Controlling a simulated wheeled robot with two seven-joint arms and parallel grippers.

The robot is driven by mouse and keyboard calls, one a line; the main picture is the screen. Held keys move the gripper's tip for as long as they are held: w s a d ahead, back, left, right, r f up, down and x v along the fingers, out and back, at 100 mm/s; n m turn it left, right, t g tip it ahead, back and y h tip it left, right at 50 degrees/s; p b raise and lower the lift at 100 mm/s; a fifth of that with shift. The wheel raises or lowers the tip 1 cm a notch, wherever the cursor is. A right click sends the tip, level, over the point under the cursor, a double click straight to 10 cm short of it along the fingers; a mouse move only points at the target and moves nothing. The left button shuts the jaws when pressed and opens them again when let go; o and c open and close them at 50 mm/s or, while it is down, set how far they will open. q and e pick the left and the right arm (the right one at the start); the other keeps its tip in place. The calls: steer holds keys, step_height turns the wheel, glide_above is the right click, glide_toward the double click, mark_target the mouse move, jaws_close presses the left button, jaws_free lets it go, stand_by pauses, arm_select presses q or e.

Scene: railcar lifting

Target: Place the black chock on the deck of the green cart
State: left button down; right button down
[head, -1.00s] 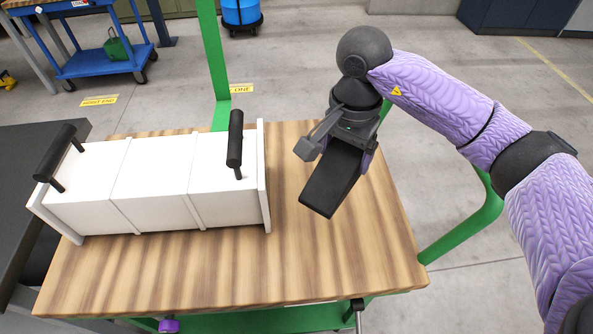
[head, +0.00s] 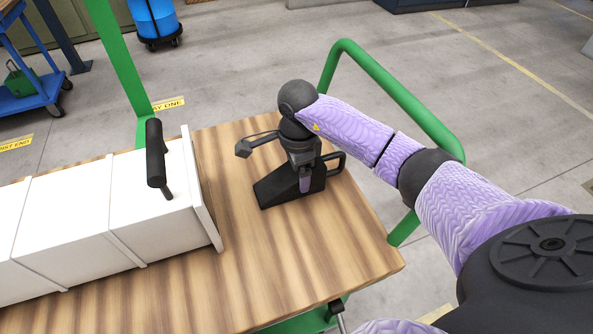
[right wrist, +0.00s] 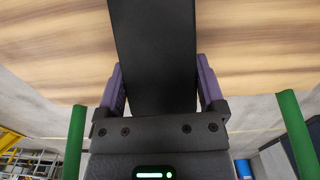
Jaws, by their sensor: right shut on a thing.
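The black chock (head: 279,187) is a wedge with a loop handle on its right side. In the head view it appears to rest on, or sit just above, the wooden deck (head: 300,260) of the green cart, right of the white box. My right gripper (head: 305,183) is shut on the chock from above. In the right wrist view the chock (right wrist: 153,55) fills the space between the two purple fingers, with the wood deck beyond it. Contact with the deck cannot be told for certain. My left gripper is not in view.
A white box (head: 75,225) with a black handle (head: 156,160) covers the deck's left part. The cart's green rail (head: 395,90) stands at the right and a green post (head: 118,60) behind. The deck's front right is clear. A blue cart (head: 35,100) stands far left.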

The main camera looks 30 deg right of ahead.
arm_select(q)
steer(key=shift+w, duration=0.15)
arm_select(e)
steer(key=shift+r, duration=0.1)
jaws_free()
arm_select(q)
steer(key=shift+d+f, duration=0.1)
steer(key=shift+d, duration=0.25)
arm_select(e)
steer(key=shift+r, duration=0.15)
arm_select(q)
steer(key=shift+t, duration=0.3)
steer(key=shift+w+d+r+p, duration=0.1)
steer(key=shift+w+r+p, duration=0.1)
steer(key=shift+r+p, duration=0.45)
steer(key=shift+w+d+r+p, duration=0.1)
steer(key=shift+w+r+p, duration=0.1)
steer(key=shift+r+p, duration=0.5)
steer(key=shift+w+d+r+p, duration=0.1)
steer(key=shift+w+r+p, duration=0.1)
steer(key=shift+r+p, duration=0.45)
arm_select(e)
step_height(320, 180, up, 12)
